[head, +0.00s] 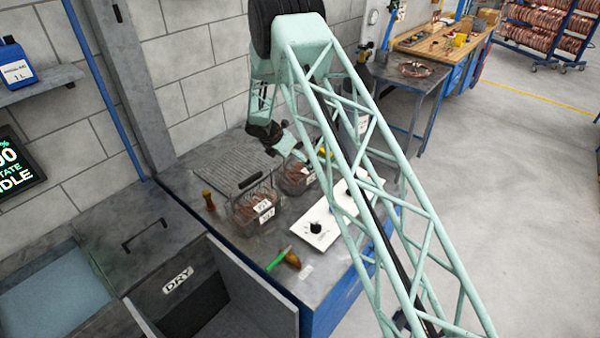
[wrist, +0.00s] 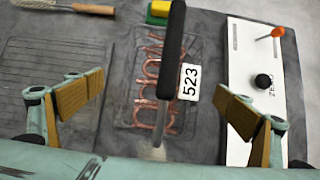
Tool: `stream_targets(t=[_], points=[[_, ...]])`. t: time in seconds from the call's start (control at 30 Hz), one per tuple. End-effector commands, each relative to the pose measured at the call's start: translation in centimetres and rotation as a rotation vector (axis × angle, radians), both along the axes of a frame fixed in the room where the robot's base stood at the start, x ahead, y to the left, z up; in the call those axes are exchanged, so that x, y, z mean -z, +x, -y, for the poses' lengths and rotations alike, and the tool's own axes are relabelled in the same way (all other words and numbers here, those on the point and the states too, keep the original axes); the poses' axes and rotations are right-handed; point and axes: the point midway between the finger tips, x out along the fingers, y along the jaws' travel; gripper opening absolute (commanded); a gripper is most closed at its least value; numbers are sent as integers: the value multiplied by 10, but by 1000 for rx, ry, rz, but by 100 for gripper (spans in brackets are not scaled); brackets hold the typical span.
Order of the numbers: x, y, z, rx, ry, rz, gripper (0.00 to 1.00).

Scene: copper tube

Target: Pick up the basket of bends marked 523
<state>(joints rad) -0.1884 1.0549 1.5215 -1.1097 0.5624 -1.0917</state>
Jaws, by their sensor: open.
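The basket marked 523 (wrist: 155,113) is a wire basket with copper bends inside and a black bar handle (wrist: 172,48). Its white tag (wrist: 190,82) reads 523 in the wrist view. My gripper (wrist: 160,106) is open, with one tan-padded finger on each side of the basket and handle, apart from both. In the head view my gripper (head: 277,146) is above the farther basket (head: 293,181), which appears to be this one; my arm partly hides it. A second wire basket (head: 255,208) with copper parts and white tags stands nearer; its tags are too small to read.
A white panel (wrist: 255,125) with a black knob lies right of the basket. A ribbed draining area (wrist: 52,75) is left. A yellow-green sponge (wrist: 158,12) and a wooden-handled brush (wrist: 90,9) lie beyond. The bin marked DRY (head: 178,281) is at the front.

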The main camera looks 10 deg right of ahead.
Motion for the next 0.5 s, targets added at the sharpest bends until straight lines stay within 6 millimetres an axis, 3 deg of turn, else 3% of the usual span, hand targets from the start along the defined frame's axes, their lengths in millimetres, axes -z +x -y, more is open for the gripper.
stream_targets(t=[0.27,0.5], points=[[7,1,4,1,-1,-1,96],[27,6,16,0,-1,-2,96]])
